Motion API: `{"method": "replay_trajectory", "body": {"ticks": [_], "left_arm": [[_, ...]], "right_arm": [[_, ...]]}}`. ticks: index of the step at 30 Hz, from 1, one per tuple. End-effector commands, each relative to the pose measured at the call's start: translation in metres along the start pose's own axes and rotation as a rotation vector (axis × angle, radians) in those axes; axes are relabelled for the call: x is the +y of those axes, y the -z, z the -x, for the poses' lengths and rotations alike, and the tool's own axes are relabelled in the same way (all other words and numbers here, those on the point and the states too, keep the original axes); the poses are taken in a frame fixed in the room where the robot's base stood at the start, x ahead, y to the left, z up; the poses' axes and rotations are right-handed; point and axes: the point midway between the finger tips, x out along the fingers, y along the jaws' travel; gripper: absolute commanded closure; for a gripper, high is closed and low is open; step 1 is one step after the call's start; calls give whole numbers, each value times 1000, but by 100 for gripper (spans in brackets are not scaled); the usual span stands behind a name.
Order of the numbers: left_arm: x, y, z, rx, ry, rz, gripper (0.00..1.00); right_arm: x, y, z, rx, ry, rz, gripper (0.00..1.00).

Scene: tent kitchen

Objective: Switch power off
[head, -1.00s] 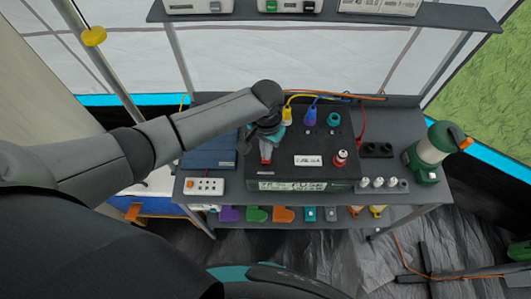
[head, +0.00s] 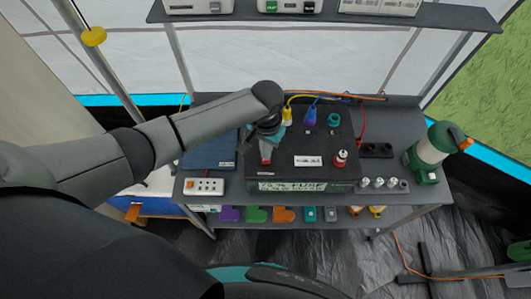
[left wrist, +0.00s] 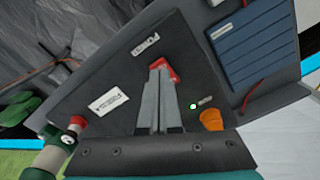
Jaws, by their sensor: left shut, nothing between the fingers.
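A dark power box (head: 310,172) stands on the grey table with its sloped panel facing up. On its left part is a red switch (head: 266,154), partly covered by my left gripper (head: 266,142). In the left wrist view the red switch (left wrist: 172,72) shows at the fingertips, near a label reading POWER (left wrist: 146,44). My left gripper (left wrist: 156,68) is shut and empty, its tips touching or just over the switch; I cannot tell which. A small green light (left wrist: 193,106) is lit on the panel. My right gripper is not in view.
Yellow (head: 287,116) and blue (head: 310,115) plugs stand at the panel's back. A red knob (head: 341,157) is on its right. A shelf (head: 330,17) hangs above.

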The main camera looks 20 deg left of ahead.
Motion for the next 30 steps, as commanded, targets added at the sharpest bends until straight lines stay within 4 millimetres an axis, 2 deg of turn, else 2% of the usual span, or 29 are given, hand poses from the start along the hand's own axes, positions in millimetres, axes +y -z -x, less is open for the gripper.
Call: {"method": "replay_trajectory", "body": {"ticks": [30], "left_arm": [[0,0,-6,0,0,0,100]], "right_arm": [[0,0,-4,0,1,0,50]]}}
